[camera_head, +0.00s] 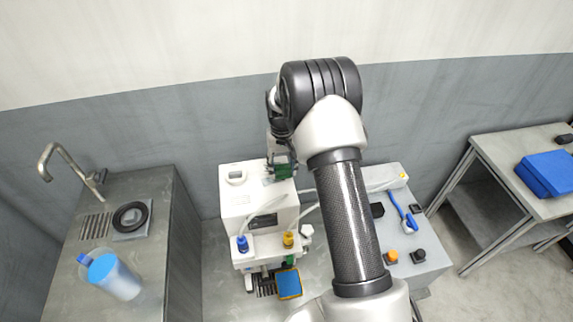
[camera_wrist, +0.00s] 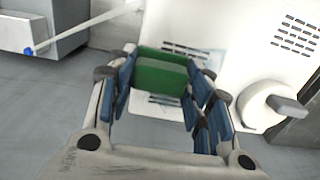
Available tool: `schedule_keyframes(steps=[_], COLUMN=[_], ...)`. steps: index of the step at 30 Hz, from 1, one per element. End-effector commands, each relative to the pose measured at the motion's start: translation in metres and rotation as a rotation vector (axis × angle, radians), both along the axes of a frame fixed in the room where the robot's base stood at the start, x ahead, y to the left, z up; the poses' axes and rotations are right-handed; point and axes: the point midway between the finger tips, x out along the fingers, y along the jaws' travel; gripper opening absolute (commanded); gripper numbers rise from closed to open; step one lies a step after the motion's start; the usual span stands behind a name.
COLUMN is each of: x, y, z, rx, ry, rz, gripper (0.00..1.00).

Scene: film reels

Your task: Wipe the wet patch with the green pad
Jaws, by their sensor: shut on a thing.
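The green pad (camera_wrist: 160,72) is a green block held between the blue-lined fingers of my gripper (camera_wrist: 166,62) in the wrist view. In the head view, the pad (camera_head: 281,172) shows small and dark green at the back right of the white machine's top (camera_head: 240,200). My arm partly hides that area. In the wrist view, a faint bluish, glossy area (camera_wrist: 208,54) on the white surface beside the pad may be the wet patch; its outline is unclear. I cannot tell whether the pad touches the surface.
The machine carries a blue cap (camera_head: 242,243) and a yellow cap (camera_head: 288,239). A white knob (camera_wrist: 262,104) sticks out at right in the wrist view. A sink counter with a blue-lidded jug (camera_head: 118,278) stands left. A grey cabinet with a blue brush (camera_head: 402,212) stands right.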

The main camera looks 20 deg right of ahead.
Motion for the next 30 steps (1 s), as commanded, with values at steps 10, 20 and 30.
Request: schedule_keyframes(steps=[10,20,30], x=[0.004,0.010,0.012], y=[0.020,0.045,0.060], z=[0.001,-0.001,-0.002], rx=[0.000,0.000,0.000], ry=[-0.001,-0.001,0.001], rz=[0.001,0.002,0.002], gripper=[0.27,0.27,0.27])
